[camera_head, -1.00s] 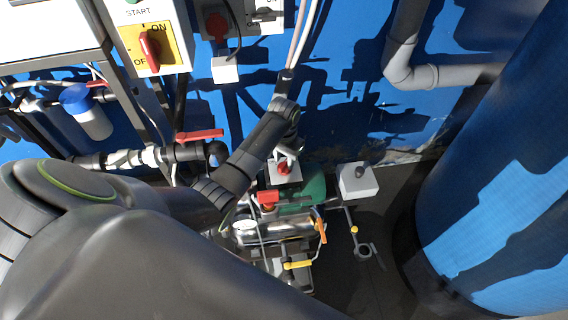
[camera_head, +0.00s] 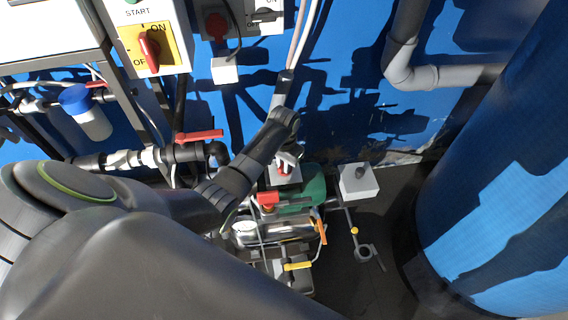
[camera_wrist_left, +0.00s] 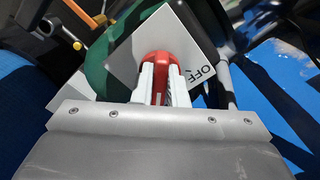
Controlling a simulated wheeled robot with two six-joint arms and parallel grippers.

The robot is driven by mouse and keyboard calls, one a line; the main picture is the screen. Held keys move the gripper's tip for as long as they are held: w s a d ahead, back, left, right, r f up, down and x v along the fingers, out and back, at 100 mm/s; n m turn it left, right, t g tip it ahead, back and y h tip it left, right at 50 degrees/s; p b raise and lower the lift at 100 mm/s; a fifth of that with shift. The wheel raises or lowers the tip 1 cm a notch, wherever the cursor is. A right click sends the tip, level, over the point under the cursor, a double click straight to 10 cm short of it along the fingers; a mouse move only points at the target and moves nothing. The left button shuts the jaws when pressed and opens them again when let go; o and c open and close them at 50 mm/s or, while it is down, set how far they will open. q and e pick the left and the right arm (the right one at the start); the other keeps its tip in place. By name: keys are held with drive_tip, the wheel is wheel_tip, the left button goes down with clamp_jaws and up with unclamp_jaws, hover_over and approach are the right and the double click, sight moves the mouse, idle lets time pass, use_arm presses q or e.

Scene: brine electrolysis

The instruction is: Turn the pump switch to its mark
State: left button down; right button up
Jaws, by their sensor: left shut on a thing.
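The pump switch (camera_wrist_left: 158,62) is a red knob on a light grey square plate, and the letters OFF show on the plate to its right in the left wrist view. My left gripper (camera_wrist_left: 161,88) is shut on the knob, with one pale finger on each side of it. In the head view the red knob (camera_head: 284,169) shows just below the gripper (camera_head: 286,160), on a grey box beside the green pump body (camera_head: 308,190). The mark for the switch cannot be made out. My right gripper does not show.
A red valve handle (camera_head: 200,135) is left of my forearm. A red-topped part (camera_head: 267,199) and a yellow lever (camera_head: 297,266) are below the switch. A grey box with a dark knob (camera_head: 359,182) stands right of the pump. A large blue tank (camera_head: 500,190) fills the right side.

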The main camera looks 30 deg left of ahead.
use_arm(q)
drive_tip(key=shift+r, duration=0.1)
drive_tip(key=n+p, duration=0.3)
drive_tip(key=shift+r+p, duration=0.2)
drive_tip(key=shift+p, duration=0.15)
drive_tip(key=n+p, duration=0.3)
drive_tip(key=n, duration=0.1)
drive_tip(key=shift+d+f+n, duration=0.1)
drive_tip(key=shift+n, duration=0.3)
drive_tip(key=n+p, duration=0.2)
drive_tip(key=n, duration=0.3)
drive_tip(key=shift+w, duration=0.15)
drive_tip(key=n+p, duration=0.1)
drive_tip(key=n, duration=0.4)
drive_tip(key=shift+f, duration=0.1)
drive_tip(key=shift+w, duration=0.1)
drive_tip(key=c, duration=1.4)
unclamp_jaws()
drive_tip(key=shift+c, duration=0.2)
drive_tip(key=shift+d, duration=0.1)
